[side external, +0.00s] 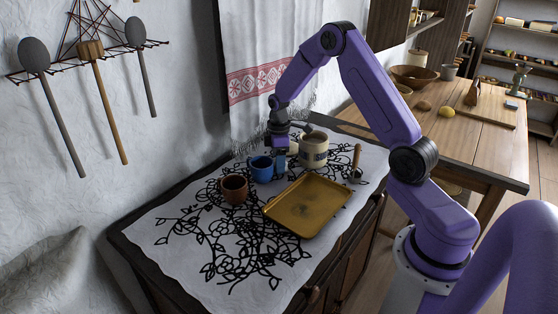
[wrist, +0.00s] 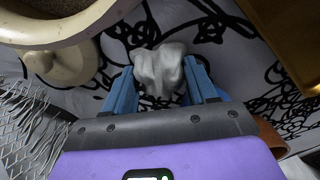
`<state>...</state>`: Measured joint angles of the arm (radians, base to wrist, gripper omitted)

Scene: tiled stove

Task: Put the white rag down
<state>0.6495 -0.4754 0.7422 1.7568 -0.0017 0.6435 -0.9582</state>
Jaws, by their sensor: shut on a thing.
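The white rag (wrist: 160,70) is a crumpled bundle between the blue fingers of my gripper (wrist: 160,78) in the wrist view. My gripper is shut on it. In the side external view my gripper (side external: 281,160) points down, low over the cloth-covered chest top, between the blue mug and the large cream pot. The rag cannot be made out there. Whether it touches the cloth below is not clear.
A blue mug (side external: 261,170), a brown mug (side external: 234,189), a cream pot (side external: 314,150) and a yellow tray (side external: 307,205) stand close around my gripper on the patterned cloth (side external: 190,215). A fringed towel (side external: 262,60) hangs behind. The cloth's front left is clear.

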